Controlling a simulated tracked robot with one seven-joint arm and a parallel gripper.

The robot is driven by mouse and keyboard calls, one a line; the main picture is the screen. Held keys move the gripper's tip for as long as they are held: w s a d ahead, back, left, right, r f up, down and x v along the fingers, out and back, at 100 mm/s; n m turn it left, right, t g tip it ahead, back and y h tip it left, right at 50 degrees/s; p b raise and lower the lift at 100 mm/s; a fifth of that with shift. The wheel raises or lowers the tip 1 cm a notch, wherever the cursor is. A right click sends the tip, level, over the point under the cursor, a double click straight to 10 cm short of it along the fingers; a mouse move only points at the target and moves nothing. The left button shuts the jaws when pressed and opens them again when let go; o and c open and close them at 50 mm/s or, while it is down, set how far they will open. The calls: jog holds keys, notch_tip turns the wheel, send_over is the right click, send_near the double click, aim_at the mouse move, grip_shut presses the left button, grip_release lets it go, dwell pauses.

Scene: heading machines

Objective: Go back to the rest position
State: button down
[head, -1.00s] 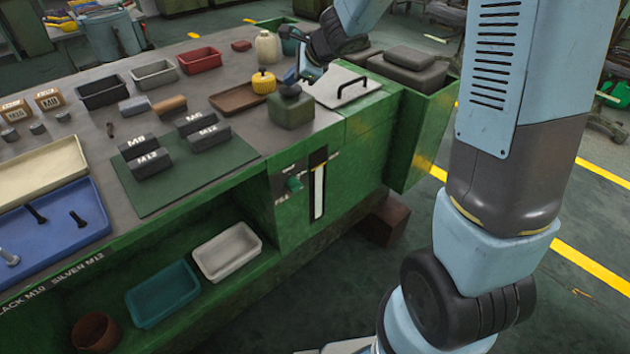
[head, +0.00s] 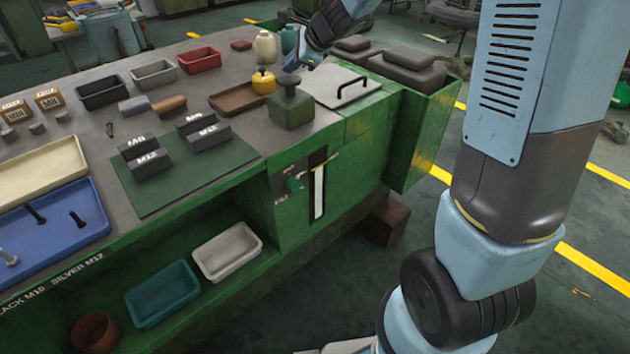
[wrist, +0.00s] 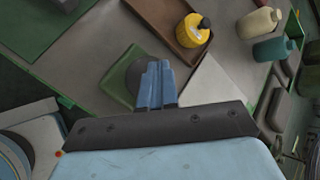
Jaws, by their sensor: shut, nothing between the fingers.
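My gripper (head: 291,66) is above the back part of the bench, just above and behind the green block with a dark knob (head: 290,108). In the wrist view my gripper (wrist: 158,68) has its two blue fingers together with nothing between them. The green block (wrist: 121,86) lies below the fingers there, partly hidden by them. My gripper appears apart from the block.
A white plate with a black handle (head: 335,90) is right of the block. A yellow bottle (head: 263,82) stands at a brown tray (head: 236,99). Pale (head: 265,47) and teal (head: 289,40) bottles stand behind. Dark blocks lie on a green mat (head: 170,198).

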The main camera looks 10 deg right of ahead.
jog(key=shift+s+r, duration=0.1)
jog(key=shift+r, duration=0.1)
jog(key=s+d+r+n+h, duration=0.2)
jog(key=s+d+n, duration=0.4)
jog(key=s, duration=0.5)
jog(key=s+d+r+n+h, duration=0.2)
jog(key=s+d+n, duration=0.4)
jog(key=s, duration=0.5)
jog(key=s+d+r+n+h, duration=0.2)
jog(key=s+d+r+n, duration=0.2)
jog(key=s+d, duration=0.3)
jog(key=s+n, duration=0.1)
jog(key=s, duration=0.3)
jog(key=shift+r+n+g+h, duration=0.25)
jog(key=shift+n+g+h, duration=0.05)
jog(key=shift+n+g, duration=0.1)
jog(key=shift+a, duration=0.15)
